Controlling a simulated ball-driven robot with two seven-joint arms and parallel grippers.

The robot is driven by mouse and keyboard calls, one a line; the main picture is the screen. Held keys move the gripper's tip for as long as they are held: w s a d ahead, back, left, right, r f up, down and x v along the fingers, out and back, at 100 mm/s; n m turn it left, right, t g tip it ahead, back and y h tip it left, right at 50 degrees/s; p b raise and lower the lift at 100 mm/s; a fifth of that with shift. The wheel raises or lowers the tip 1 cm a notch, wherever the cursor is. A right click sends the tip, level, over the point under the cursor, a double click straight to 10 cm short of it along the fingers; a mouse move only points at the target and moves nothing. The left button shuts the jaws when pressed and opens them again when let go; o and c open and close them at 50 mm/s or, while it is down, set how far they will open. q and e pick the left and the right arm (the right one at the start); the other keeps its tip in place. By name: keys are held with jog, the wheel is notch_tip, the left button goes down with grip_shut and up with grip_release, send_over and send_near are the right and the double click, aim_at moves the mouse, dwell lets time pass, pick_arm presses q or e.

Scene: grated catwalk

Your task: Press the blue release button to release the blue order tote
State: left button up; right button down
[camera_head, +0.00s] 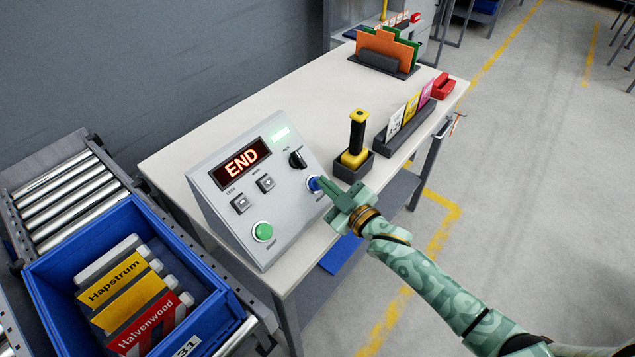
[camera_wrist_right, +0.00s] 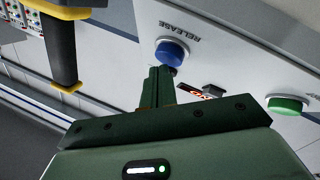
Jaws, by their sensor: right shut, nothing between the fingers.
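The blue release button (camera_head: 314,184) is on the right side of the sloped grey control panel (camera_head: 215,200). It also shows in the right wrist view (camera_wrist_right: 172,52), under the word RELEASE. My right gripper (camera_head: 324,184) is shut and empty, its fingertips right at the button. In the wrist view the closed fingertips (camera_wrist_right: 162,72) overlap the button's near edge; I cannot tell whether they touch it. My left gripper is not in view.
A yellow-and-black handled tool (camera_head: 357,140) stands close to my right gripper. The floor at right is open.

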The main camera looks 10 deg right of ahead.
jog(key=shift+w+a+f+b, duration=0.4)
jog(key=shift+f+b, duration=0.15)
jog(key=shift+f, duration=0.1)
dwell(0.7)
jog(key=shift+r, duration=0.1)
jog(key=shift+s+d+r+p, duration=0.65)
jog(key=shift+r+p, duration=0.2)
jog(key=shift+p, duration=0.4)
jog(key=s+d+r+p, duration=0.1)
jog(key=p, duration=0.1)
jog(key=s+d+r+p, duration=0.1)
jog(key=r+p, duration=0.1)
jog(key=shift+s+r+p, duration=0.25)
jog(key=shift+s+p, duration=0.15)
dwell(0.4)
